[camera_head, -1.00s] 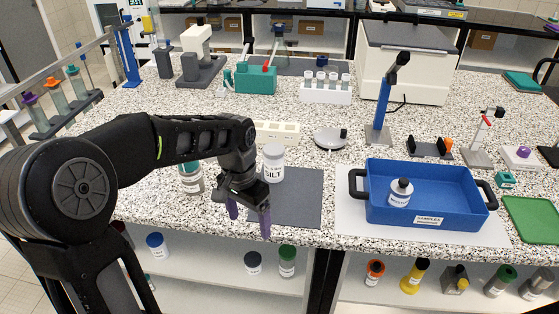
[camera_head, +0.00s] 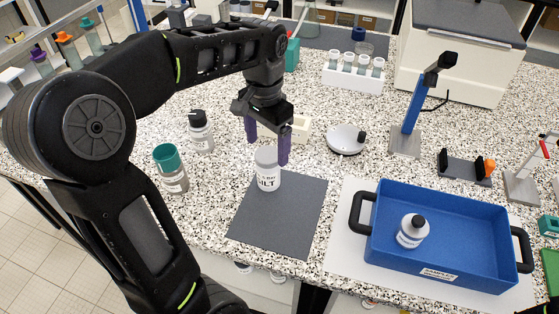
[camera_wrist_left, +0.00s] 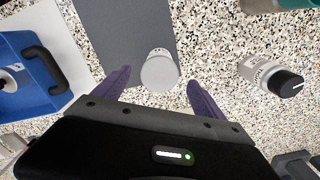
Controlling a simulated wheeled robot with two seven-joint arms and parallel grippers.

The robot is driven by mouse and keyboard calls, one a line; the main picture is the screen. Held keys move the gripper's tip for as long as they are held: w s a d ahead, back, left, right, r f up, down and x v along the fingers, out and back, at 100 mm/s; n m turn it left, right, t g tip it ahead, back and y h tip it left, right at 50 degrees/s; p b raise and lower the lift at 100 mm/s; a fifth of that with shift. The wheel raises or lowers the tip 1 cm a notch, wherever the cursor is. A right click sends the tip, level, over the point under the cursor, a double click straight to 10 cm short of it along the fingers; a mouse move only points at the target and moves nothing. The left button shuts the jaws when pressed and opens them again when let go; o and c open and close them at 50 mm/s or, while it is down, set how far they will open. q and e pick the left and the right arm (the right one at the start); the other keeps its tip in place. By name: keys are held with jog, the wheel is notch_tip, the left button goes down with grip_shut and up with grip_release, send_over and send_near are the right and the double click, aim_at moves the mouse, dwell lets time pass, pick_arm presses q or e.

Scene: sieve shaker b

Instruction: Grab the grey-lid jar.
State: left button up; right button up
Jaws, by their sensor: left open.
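The grey-lid jar (camera_head: 267,169), a clear-white jar with a label ending in "ILT", stands upright at the back of a dark grey mat (camera_head: 279,222). In the left wrist view its grey lid (camera_wrist_left: 160,72) shows ahead of the fingers, roughly midway between them. My left gripper (camera_head: 267,148) is open, its purple fingers pointing down just behind and above the jar. In the left wrist view the open gripper (camera_wrist_left: 158,90) holds nothing. I cannot tell whether a finger touches the jar. My right gripper is not in view.
A black-cap jar (camera_head: 201,133) and a green-lid jar (camera_head: 171,169) stand left of the mat. A blue tray (camera_head: 448,270) with a black-cap bottle (camera_head: 413,230) is at right. A white dish (camera_head: 346,140) and a white tube rack (camera_head: 354,75) stand behind. The mat's front is clear.

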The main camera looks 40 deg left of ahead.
aim_at(268, 167)
pick_arm(q)
jog(key=shift+s, duration=0.1)
jog(key=shift+f, duration=1.3)
jog(key=shift+f+p, duration=0.7)
jog(key=shift+f, duration=1.9)
jog(key=shift+c, duration=0.2)
jog(key=c, duration=1.5)
